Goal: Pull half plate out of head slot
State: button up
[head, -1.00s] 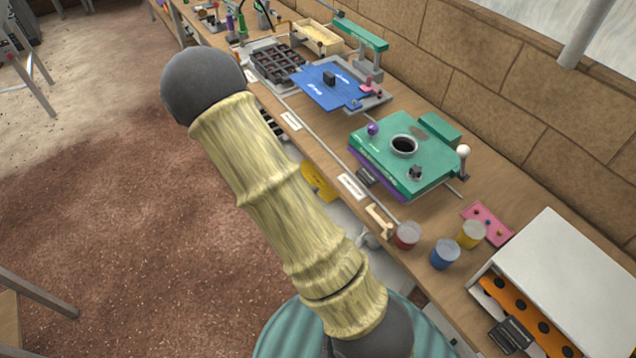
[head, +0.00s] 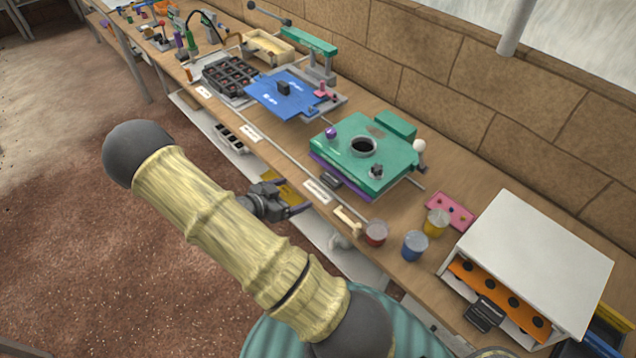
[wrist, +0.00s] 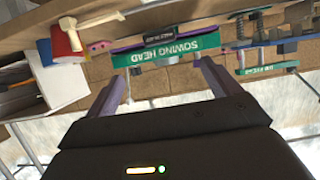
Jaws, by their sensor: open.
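The green sowing head (head: 348,137) sits on the bench, with a round dark opening on top. It also shows upside down in the wrist view (wrist: 165,52), with its name on the front face. A purple layer (head: 345,181), which appears to be the half plate, shows along its lower front edge and in the wrist view (wrist: 128,48). A small dark tab (head: 331,181) sticks out at its front. My gripper (head: 300,209) is open and empty, in front of the bench edge and short of the head. In the wrist view its fingers (wrist: 163,80) stand apart below the head.
Red (head: 375,233), blue (head: 415,245) and yellow (head: 436,222) cups and a cream hammer-like tool (head: 348,220) stand right of the head's front. A white box (head: 540,262) stands further right. A blue plate (head: 287,95) lies to the left. A stone wall backs the bench.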

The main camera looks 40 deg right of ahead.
aim_at(327, 181)
jog(key=p+x, duration=0.3)
jog(key=x, duration=1.2)
jog(key=shift+f, duration=0.1)
jog(key=c, duration=1.2)
